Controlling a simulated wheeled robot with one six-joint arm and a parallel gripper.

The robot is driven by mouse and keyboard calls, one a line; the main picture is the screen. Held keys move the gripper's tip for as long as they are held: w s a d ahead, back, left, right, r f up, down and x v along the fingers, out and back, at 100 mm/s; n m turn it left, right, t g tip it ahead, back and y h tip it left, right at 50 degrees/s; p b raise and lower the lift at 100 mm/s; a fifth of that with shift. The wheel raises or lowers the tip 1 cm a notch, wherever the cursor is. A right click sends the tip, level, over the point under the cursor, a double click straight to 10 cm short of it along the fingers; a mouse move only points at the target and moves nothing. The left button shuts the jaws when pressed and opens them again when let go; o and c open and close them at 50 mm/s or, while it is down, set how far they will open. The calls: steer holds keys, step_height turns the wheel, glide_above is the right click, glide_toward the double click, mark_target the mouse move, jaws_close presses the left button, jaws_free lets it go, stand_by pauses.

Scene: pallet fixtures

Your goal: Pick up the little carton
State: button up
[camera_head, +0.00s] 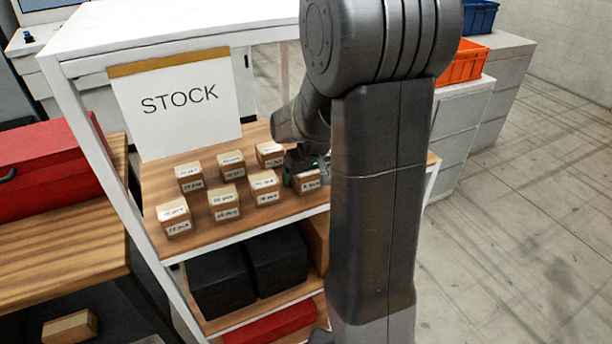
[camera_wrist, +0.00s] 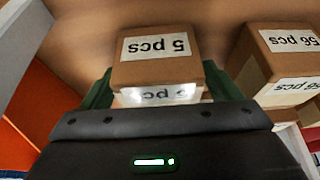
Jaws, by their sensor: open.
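A little brown carton (camera_wrist: 190,72) with white labels reading "5 pcs" stands on the shelf, straight ahead in the wrist view. The green fingers of my gripper (camera_wrist: 158,90) lie on either side of it; the gripper is open. In the head view my gripper (camera_head: 300,172) is at the right end of the shelf's carton rows, and the carton (camera_head: 309,182) there is partly hidden by it. The carton's lower part is hidden behind the gripper body in the wrist view.
Another carton (camera_wrist: 281,64), labelled "56 pcs", stands close on the right in the wrist view. Several similar cartons stand left of my gripper on the wooden shelf (camera_head: 156,186). A STOCK sign (camera_head: 178,125) is behind them.

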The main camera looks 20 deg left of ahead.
steer(key=c, duration=1.1)
steer(key=shift+c, duration=0.2)
